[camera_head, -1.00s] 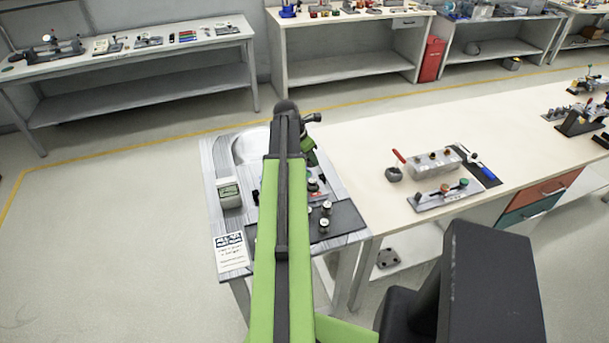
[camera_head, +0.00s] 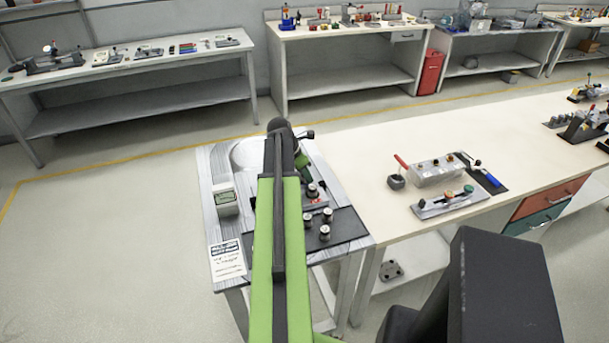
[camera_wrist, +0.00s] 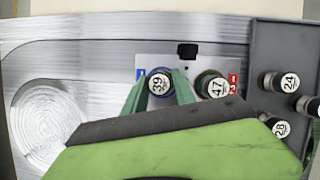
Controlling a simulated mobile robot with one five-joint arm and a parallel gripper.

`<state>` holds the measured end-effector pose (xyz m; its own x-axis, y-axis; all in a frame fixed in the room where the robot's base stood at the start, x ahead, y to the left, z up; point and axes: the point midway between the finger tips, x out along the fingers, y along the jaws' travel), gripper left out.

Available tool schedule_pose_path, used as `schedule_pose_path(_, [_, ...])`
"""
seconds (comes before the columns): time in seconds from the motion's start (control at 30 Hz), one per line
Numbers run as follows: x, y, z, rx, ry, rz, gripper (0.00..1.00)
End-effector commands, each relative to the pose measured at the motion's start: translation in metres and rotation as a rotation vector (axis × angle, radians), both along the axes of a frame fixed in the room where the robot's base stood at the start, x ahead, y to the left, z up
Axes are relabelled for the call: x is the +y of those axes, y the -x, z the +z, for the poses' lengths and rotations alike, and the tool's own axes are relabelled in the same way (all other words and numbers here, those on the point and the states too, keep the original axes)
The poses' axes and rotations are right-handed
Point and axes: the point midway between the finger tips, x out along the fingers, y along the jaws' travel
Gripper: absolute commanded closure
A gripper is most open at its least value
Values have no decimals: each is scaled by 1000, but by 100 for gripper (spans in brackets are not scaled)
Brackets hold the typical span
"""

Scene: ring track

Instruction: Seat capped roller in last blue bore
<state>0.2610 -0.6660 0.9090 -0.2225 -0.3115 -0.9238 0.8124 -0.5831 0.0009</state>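In the wrist view, the green fingers of my gripper (camera_wrist: 160,88) stand on both sides of a dark roller with a white cap marked 39 (camera_wrist: 160,82), close against it. A blue ring shows around this roller, beside a blue label (camera_wrist: 141,74). How deep it sits cannot be told. A second capped roller marked 47 (camera_wrist: 214,86) stands to its right, beside a red label (camera_wrist: 233,84). In the head view, my arm hides the gripper and roller 39.
A dark tray (camera_wrist: 262,40) at the right holds several capped rollers, two marked 24 (camera_wrist: 289,82) and 28 (camera_wrist: 280,128). A round brushed area (camera_wrist: 48,115) lies left. In the head view, a long bench (camera_head: 400,140) adjoins on the right, with a small display box (camera_head: 226,199) at left.

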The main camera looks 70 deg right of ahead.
Motion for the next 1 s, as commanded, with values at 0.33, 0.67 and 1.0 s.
schedule_pose_path(0.33, [0,0,0,0,0,0,47])
schedule_pose_path(0.67, [5,-3,22,1,0,2,47])
schedule_pose_path(1.0, [28,-19,94,1,-1,3,47])
